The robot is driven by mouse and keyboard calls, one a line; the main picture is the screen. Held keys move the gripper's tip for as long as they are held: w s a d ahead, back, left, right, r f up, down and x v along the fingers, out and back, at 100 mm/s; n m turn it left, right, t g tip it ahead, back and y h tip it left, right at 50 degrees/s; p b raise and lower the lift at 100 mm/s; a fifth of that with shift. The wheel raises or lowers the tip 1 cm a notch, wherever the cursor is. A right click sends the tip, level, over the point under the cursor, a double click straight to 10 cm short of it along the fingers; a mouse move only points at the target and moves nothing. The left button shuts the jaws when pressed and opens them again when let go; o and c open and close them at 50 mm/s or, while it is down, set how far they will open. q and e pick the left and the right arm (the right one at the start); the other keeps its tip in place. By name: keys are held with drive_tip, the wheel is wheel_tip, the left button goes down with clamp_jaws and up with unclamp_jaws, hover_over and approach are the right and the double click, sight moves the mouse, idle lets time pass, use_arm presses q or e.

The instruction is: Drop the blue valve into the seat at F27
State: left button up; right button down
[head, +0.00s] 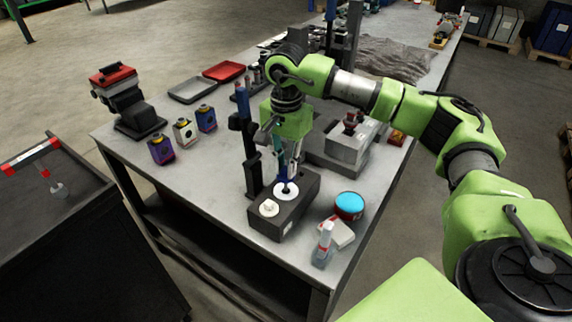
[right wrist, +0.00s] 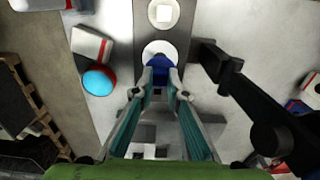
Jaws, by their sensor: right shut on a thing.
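My right gripper (head: 289,172) points down over a dark block (head: 296,217) near the front of the bench. It is shut on the blue valve (head: 284,182), which also shows between the fingertips (right wrist: 160,86) in the right wrist view (right wrist: 161,71). The valve's lower end is at a white round seat (head: 280,188) on the block; I cannot tell whether it touches or has entered. The seat shows in the wrist view (right wrist: 152,47). A second white seat (head: 268,208) on the block is empty of any valve. No F27 label is readable. My left gripper is out of view.
A black upright stand (head: 250,160) is close left of the gripper. A grey machine box (head: 347,148) stands behind right. A blue-topped round tin (head: 349,204) and a spray bottle (head: 324,246) are to the right. Bare bench (head: 215,185) lies left of the block.

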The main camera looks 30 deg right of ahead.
sight(286, 179)
drive_tip(key=shift+f, duration=0.2)
drive_tip(key=shift+f+b, duration=0.4)
drive_tip(key=shift+b, duration=0.05)
drive_tip(key=shift+f, duration=0.15)
drive_tip(key=shift+f+b, duration=0.4)
drive_tip(key=shift+b, duration=0.1)
drive_tip(key=shift+f, duration=0.2)
drive_tip(key=shift+f+b, duration=0.4)
drive_tip(key=shift+b, duration=0.1)
drive_tip(key=shift+f, duration=0.2)
idle(0.4)
drive_tip(key=shift+f+b, duration=0.45)
drive_tip(key=shift+b, duration=0.05)
drive_tip(key=shift+f, duration=0.15)
